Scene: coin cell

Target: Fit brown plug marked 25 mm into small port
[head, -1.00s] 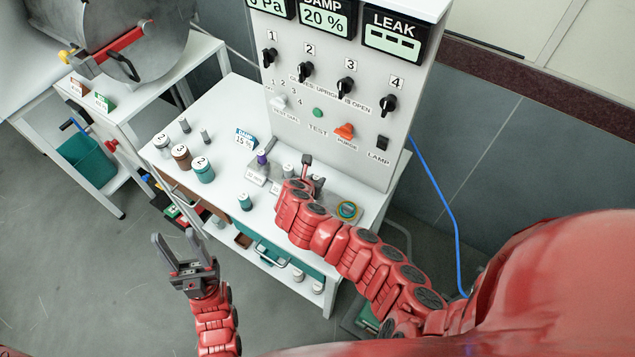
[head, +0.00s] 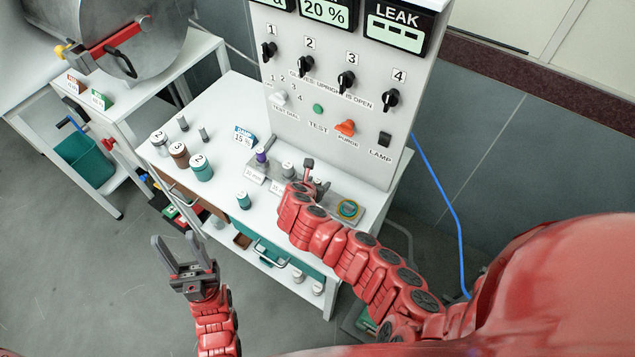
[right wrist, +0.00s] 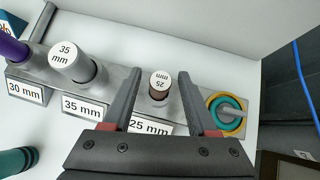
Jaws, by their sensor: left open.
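The brown plug marked 25 mm (right wrist: 160,87) stands in a grey metal holder (right wrist: 232,128) behind the 25 mm label, its white top facing up. My right gripper (right wrist: 160,75) is open, with one finger on each side of the plug and a gap showing beside it. In the head view my right gripper (head: 311,186) is over the holder, and its own arm hides much of the spot. My left gripper (head: 175,243) is open and empty, away from the table's front left. I cannot make out which thing is the small port.
A 35 mm plug (right wrist: 73,62) and a purple plug (right wrist: 12,48) stand left in the holder. A green and yellow ring (right wrist: 226,112) lies right. Numbered jars (head: 201,168) stand on the white table. The switch panel (head: 330,110) rises behind.

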